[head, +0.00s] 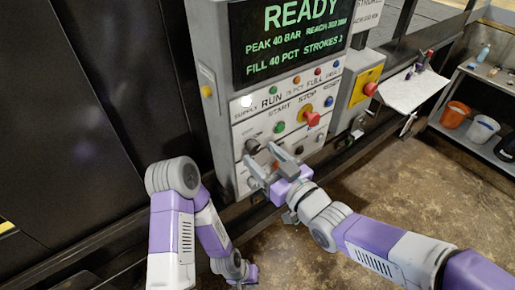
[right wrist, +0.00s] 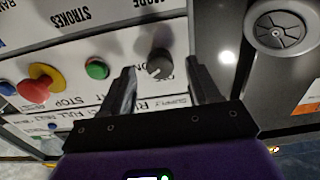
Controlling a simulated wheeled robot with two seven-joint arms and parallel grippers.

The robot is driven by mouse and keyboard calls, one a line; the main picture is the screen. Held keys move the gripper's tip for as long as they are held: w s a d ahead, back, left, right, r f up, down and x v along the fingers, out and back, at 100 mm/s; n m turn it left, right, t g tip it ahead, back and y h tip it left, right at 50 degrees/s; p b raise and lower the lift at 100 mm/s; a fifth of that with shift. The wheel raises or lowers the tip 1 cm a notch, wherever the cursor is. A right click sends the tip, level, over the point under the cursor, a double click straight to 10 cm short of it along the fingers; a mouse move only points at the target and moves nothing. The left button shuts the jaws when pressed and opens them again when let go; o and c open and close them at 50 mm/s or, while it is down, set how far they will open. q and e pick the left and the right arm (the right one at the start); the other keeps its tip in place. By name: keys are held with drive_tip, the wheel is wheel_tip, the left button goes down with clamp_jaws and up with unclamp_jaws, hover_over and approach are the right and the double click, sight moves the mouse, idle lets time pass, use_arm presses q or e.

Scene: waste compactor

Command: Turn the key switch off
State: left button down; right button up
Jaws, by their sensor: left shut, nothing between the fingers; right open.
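A dark round switch (head: 252,145), which looks like the key switch, is on the light control panel (head: 238,118), left of the green start button (head: 279,127). In the right wrist view the switch (right wrist: 159,63) shows a grey slotted face, just beyond and between the fingertips. I cannot read its position clearly. My right gripper (head: 260,154) is open and empty in front of the panel, apart from the switch. My left gripper (head: 246,276) is shut and empty, low at the bottom of the head view, away from the panel.
A red stop button (head: 311,118) sits on a yellow base right of the start button. A screen (head: 292,35) above reads READY. A yellow box with a red button (head: 370,89) and a shelf with buckets (head: 457,114) stand right. Open floor lies below.

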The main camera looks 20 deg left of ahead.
drive_tip(key=shift+x, duration=1.3)
drive_tip(key=shift+c, duration=0.2)
drive_tip(key=c, duration=1)
drive_tip(key=shift+f+n+b, duration=0.1)
drive_tip(key=shift+n+b, duration=0.2)
drive_tip(key=shift+b, duration=0.1)
drive_tip(key=n+b, duration=0.7)
drive_tip(key=b, duration=0.3)
drive_tip(key=shift+d+f, duration=0.1)
drive_tip(key=shift+w+n+b, duration=0.1)
drive_tip(key=shift+n+b, duration=0.95)
drive_tip(key=shift+n, duration=0.15)
drive_tip(key=shift+r+n+b, duration=0.2)
drive_tip(key=shift+n+b, duration=0.35)
drive_tip(key=shift+n, duration=0.45)
